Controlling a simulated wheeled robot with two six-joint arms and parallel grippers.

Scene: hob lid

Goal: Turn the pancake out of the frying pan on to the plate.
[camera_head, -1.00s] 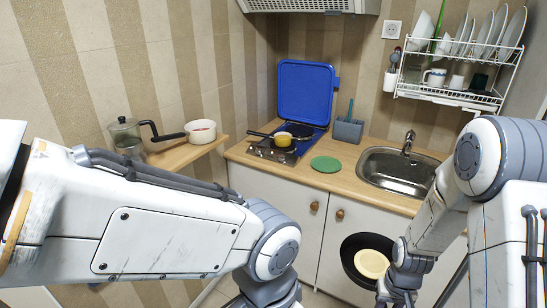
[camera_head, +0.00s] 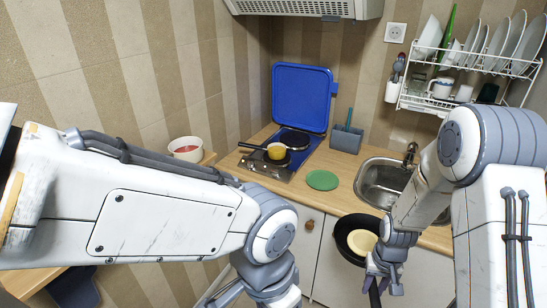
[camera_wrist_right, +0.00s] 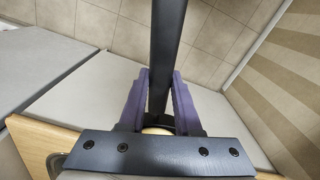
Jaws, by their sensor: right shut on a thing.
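The black frying pan (camera_head: 345,226) is held in front of the counter's front edge, at the lower right of the head view. The pale yellow pancake (camera_head: 361,242) lies inside it. My right gripper (camera_head: 383,280) is shut on the pan's dark handle. In the right wrist view the handle (camera_wrist_right: 168,40) runs between the purple fingers, with a sliver of the pancake (camera_wrist_right: 157,131) beyond. The green plate (camera_head: 322,180) lies flat and empty on the counter, beyond the pan and to its left. My left arm crosses the left side; its gripper is outside the view.
The blue hob lid (camera_head: 303,95) stands raised behind. The sink (camera_head: 377,183) is right of the plate. Cabinet doors are below the counter.

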